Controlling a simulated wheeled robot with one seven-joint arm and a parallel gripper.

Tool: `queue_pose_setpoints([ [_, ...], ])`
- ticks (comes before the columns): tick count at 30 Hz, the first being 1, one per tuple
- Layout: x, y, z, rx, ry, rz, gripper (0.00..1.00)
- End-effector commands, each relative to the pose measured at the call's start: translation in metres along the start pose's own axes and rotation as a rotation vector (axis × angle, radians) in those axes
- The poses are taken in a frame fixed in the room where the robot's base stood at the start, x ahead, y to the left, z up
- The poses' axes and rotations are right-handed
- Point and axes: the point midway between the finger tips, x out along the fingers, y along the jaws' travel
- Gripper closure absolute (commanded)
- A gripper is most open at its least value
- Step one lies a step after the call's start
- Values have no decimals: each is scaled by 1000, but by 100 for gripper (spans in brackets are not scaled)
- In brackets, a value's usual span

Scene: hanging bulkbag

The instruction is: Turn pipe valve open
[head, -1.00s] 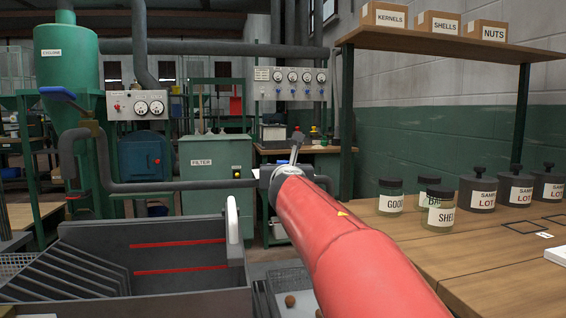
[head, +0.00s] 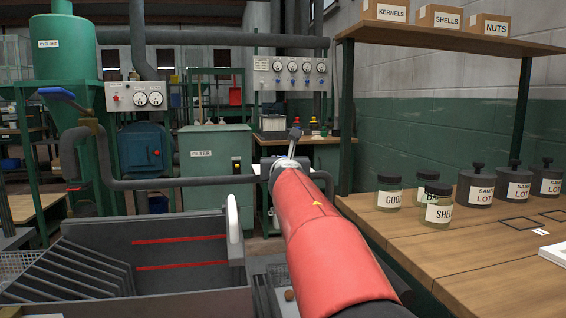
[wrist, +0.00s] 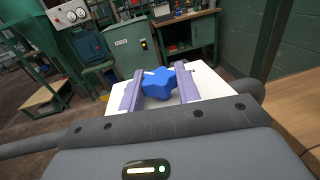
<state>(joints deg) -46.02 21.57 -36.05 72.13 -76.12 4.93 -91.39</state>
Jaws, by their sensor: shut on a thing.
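In the wrist view, my gripper (wrist: 159,88) has its two purple fingers on either side of a blue lobed knob (wrist: 158,79) and is shut on it. Parts of the knob are hidden by the fingers. In the head view my red arm reaches forward to the grey pipe, and its far end hides the fingers and the knob. A blue lever handle (head: 57,93) sits on a brass-coloured valve body (head: 88,128) on the pipe at the left, apart from my gripper.
A grey pipe (head: 190,182) runs across in front of the green filter cabinet (head: 216,165). A dark hopper with red lines (head: 175,253) stands at the lower left. A wooden bench (head: 480,245) with jars and canisters stands at the right.

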Motion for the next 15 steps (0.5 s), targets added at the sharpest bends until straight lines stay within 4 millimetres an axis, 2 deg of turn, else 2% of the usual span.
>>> queue_pose_setpoints([
  [5,0,1,0,0,1,-17,90],
  [15,1,1,2,-2,1,-227,90],
])
